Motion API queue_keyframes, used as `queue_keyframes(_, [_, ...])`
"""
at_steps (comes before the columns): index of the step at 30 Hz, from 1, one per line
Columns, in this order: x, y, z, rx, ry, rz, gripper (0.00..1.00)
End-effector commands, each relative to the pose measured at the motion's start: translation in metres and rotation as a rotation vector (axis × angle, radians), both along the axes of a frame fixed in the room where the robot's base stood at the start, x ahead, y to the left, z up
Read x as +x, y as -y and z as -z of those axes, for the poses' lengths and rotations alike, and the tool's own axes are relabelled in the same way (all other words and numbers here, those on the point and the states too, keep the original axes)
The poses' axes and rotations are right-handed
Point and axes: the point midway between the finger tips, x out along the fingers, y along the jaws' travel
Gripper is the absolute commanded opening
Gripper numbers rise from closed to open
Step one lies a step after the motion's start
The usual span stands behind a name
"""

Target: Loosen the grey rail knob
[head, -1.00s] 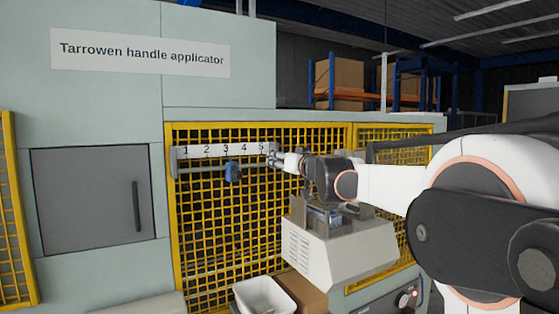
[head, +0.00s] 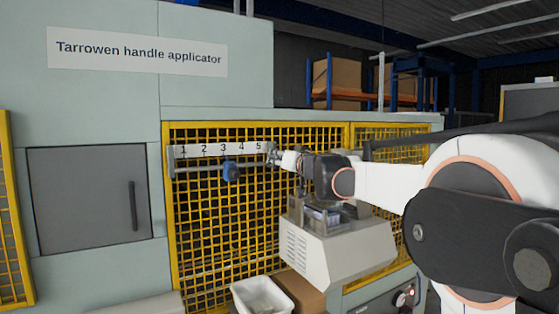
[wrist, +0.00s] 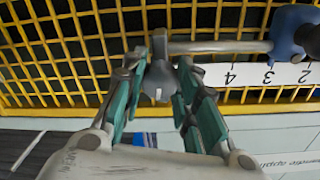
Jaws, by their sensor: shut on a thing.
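The grey rail knob (wrist: 158,84) sits at the end of the rail (wrist: 220,47), near the number 5 end of the scale. My gripper (wrist: 160,72) is shut on the knob, with one green-padded finger on each side of it. In the head view my gripper (head: 273,160) is at the right end of the rail (head: 200,168) and hides the knob there. A blue carriage (head: 231,171) with a dark knob sits on the rail near number 3; it also shows at the right edge of the wrist view (wrist: 288,32).
A yellow mesh guard (head: 205,230) lies right behind the rail. A white scale plate (head: 215,150) runs along it. A pale machine housing (head: 335,245) stands below my arm, with a white bin (head: 262,297) and a brown box (head: 298,290) beneath.

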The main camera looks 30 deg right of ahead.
Motion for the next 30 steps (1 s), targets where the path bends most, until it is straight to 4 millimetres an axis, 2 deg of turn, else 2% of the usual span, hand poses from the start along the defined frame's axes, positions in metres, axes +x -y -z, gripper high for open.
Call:
queue_keyframes(1, [0.0, 0.0, 0.0, 0.0, 0.0, 0.001, 0.04])
queue_keyframes(2, [0.0, 0.0, 0.0, 0.0, 0.0, 0.001, 0.35])
queue_keyframes(4, [0.0, 0.0, 0.0, 0.0, 0.0, 0.001, 0.49])
queue_keyframes(13, [0.0, 0.0, 0.0, -0.001, 0.0, 0.0, 0.49])
queue_keyframes(17, [-0.006, 0.0, 0.0, -0.001, 0.0, 0.001, 0.49])
queue_keyframes(30, [-0.066, 0.0, 0.0, -0.001, 0.0, 0.001, 0.49])
